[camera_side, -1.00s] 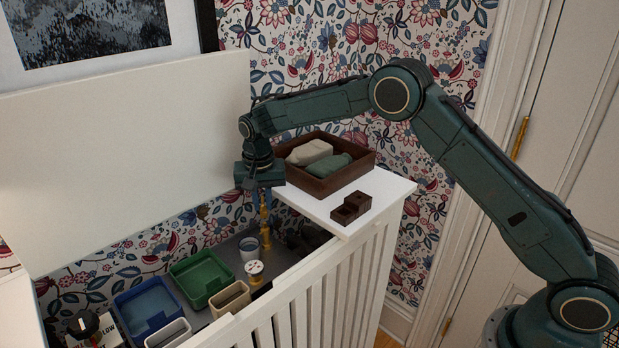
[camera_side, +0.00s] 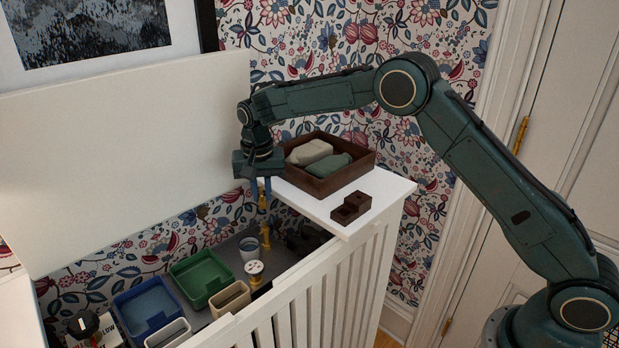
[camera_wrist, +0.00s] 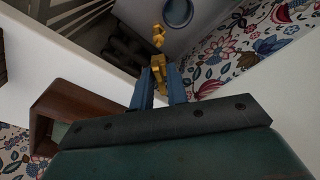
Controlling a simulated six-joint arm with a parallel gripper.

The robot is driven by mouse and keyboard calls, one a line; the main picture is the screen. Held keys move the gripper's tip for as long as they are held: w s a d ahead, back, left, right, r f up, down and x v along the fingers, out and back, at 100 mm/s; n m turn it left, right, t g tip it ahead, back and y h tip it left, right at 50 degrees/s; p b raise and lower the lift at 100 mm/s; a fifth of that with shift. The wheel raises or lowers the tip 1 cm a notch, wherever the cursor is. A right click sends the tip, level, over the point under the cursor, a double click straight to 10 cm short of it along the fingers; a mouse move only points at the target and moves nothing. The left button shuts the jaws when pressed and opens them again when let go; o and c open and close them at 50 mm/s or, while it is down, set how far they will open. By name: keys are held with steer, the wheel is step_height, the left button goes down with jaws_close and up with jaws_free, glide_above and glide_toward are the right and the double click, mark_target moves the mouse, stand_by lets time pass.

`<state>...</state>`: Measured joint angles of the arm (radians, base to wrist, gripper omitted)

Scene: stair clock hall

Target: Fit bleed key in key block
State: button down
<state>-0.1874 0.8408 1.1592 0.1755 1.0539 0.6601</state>
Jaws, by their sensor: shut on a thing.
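My gripper (camera_side: 260,190) hangs above the open radiator cover, left of the white shelf, with its blue fingers pointing down. It is shut on a small brass piece, which I take to be the bleed key (camera_side: 262,204). In the wrist view the brass key (camera_wrist: 160,70) shows between the blue fingers (camera_wrist: 159,88); its full shape is partly hidden. The key block (camera_side: 351,207) is a small dark brown stepped block with an opening in its lower part. It sits on the white shelf, to the right of my gripper and apart from it.
A brown wooden tray (camera_side: 340,184) with folded cloths stands on the white shelf (camera_side: 385,190), beside my gripper. Below are a brass fitting (camera_side: 266,234), a grey cup (camera_side: 249,249), a green bin (camera_side: 200,278) and a blue bin (camera_side: 148,308). A slatted front (camera_side: 330,285) borders the opening.

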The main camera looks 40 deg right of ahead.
steer(key=shift+r, duration=0.25)
stand_by(0.3)
